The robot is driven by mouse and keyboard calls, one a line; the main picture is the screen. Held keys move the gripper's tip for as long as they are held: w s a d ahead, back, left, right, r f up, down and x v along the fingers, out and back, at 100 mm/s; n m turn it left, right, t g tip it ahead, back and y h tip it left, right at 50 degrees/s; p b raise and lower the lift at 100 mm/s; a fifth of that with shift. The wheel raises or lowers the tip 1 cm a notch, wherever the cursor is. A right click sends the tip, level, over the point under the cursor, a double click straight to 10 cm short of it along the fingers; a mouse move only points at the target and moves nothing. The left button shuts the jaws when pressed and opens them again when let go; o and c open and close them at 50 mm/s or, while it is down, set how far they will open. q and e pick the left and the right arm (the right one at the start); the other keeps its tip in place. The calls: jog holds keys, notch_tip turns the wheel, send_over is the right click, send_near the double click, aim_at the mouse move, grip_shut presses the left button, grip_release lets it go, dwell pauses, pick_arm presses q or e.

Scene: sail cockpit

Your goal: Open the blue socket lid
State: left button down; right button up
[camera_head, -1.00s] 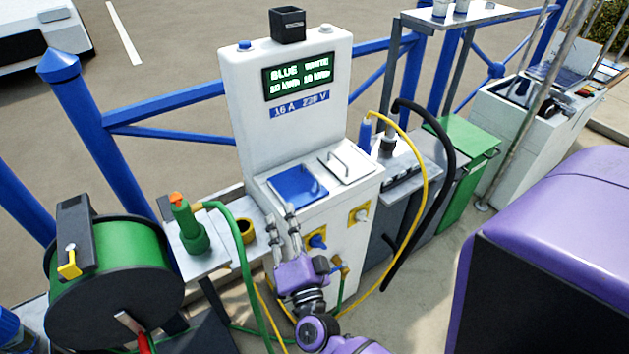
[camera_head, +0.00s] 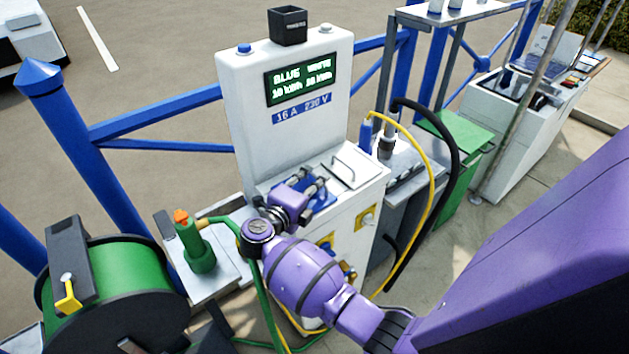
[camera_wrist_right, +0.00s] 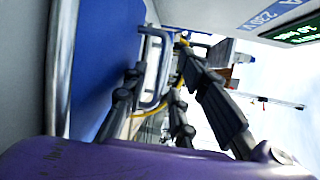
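The white power pedestal (camera_head: 240,105) has a blue socket lid (camera_head: 322,203) on its sloping top, and the lid looks closed. My right gripper (camera_head: 318,183) is low over the blue lid, fingers pointing right, and hides much of it. In the right wrist view the blue lid (camera_wrist_right: 98,60) lies along the left, beside the fingers. The fingers (camera_wrist_right: 175,100) are apart with nothing clearly between them. A metal loop handle (camera_wrist_right: 160,68) shows beyond them; I cannot tell which lid it belongs to. My left gripper is not in view.
A white lid (camera_head: 352,172) with a loop handle is right of the blue one. The display panel (camera_head: 302,80) rises behind. A green hose fitting (camera_head: 197,245) and hose reel (camera_head: 125,285) stand at left. Yellow and black cables hang at right.

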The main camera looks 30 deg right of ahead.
jog(key=shift+w+d, duration=0.2)
jog(key=shift+d, duration=0.25)
jog(key=shift+f, duration=0.1)
jog(key=shift+c, duration=0.4)
grip_shut()
